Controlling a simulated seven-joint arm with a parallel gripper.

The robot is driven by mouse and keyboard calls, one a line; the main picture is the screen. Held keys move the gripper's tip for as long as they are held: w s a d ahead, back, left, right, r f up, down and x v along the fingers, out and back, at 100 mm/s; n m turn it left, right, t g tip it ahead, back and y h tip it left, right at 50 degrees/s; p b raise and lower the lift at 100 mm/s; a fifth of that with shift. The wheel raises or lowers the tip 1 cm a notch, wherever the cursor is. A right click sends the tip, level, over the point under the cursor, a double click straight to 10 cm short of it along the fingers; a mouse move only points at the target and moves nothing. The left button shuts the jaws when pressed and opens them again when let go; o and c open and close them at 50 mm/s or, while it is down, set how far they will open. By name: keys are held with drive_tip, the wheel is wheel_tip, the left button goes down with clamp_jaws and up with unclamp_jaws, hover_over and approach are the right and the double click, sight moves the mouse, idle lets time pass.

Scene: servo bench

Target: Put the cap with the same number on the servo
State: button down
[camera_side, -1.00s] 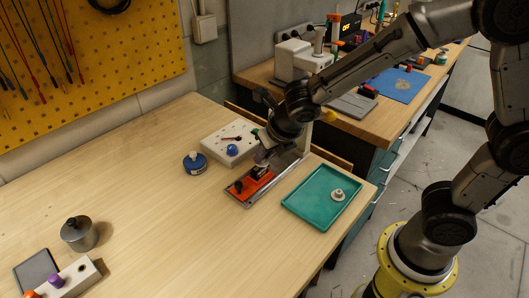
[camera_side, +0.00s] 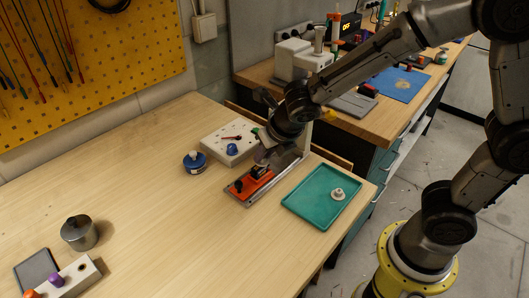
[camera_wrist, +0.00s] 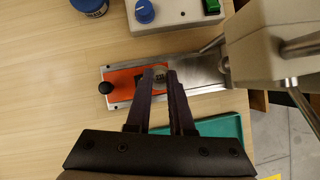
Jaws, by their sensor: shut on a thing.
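My gripper (camera_wrist: 160,76) points down over the orange fixture plate (camera_wrist: 124,78) and is shut on a small greyish piece, which looks like a cap (camera_wrist: 159,72). The fingers hide most of it, and no number is readable. In the side view my gripper (camera_side: 264,158) is low over the orange plate (camera_side: 250,186). A dark block there, seemingly the servo (camera_side: 258,171), is partly hidden by the fingers. I cannot tell whether the held piece touches it. Another pale round cap-like piece (camera_side: 338,194) lies in the teal tray (camera_side: 305,205).
A white control box (camera_side: 215,142) with a blue knob stands behind the fixture, beside a blue tin (camera_side: 194,160). A press-like machine (camera_wrist: 270,50) with a lever rises at the right. A metal pot (camera_side: 78,233) stands at left; the middle bench is clear.

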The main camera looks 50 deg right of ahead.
drive_tip(key=c, duration=0.7)
unclamp_jaws()
drive_tip(key=shift+r, duration=0.1)
drive_tip(key=shift+r, duration=3.45)
drive_tip(key=s+d+r+m, duration=0.35)
drive_tip(key=s+m, duration=0.25)
drive_tip(key=m, duration=0.8)
drive_tip(key=s+d+r+m, duration=0.3)
drive_tip(key=s+d+m, duration=0.15)
drive_tip(key=m, duration=0.95)
drive_tip(key=s+f+m, duration=0.1)
drive_tip(key=s, duration=0.2)
drive_tip(key=s+f+m+y, duration=0.1)
drive_tip(key=s+m, duration=0.1)
drive_tip(key=s, duration=0.2)
drive_tip(key=s+a+f+m, duration=0.1)
drive_tip(key=s+m, duration=0.1)
drive_tip(key=s, duration=0.2)
drive_tip(key=shift+s+f, duration=0.1)
drive_tip(key=shift+f, duration=0.05)
